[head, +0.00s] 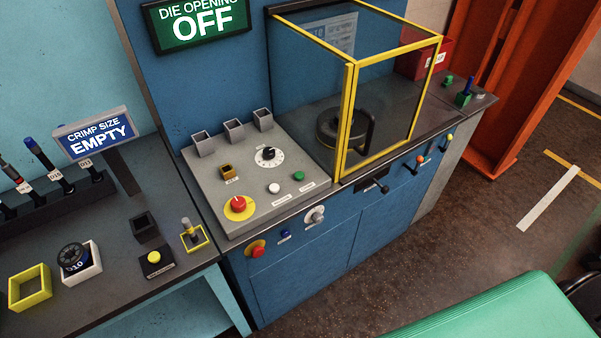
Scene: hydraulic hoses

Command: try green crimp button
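A small green button (298,176) sits on the sloped grey control panel (255,205), near its right edge, beside a white button (274,188). Its label is too small to read. A red knob on a yellow disc (238,205) and a black dial on a white scale (268,155) share the panel. A screen (202,22) above reads "DIE OPENING OFF". A second sign (93,134) reads "CRIMP SIZE EMPTY". Neither of my grippers shows in the head view.
A yellow-framed clear guard (348,110) stands over the machine right of the panel. Left, the dark bench holds a round black "D10" piece (74,257), a yellow button (154,257) and a yellow square holder (30,287). A green surface (500,312) is lower right.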

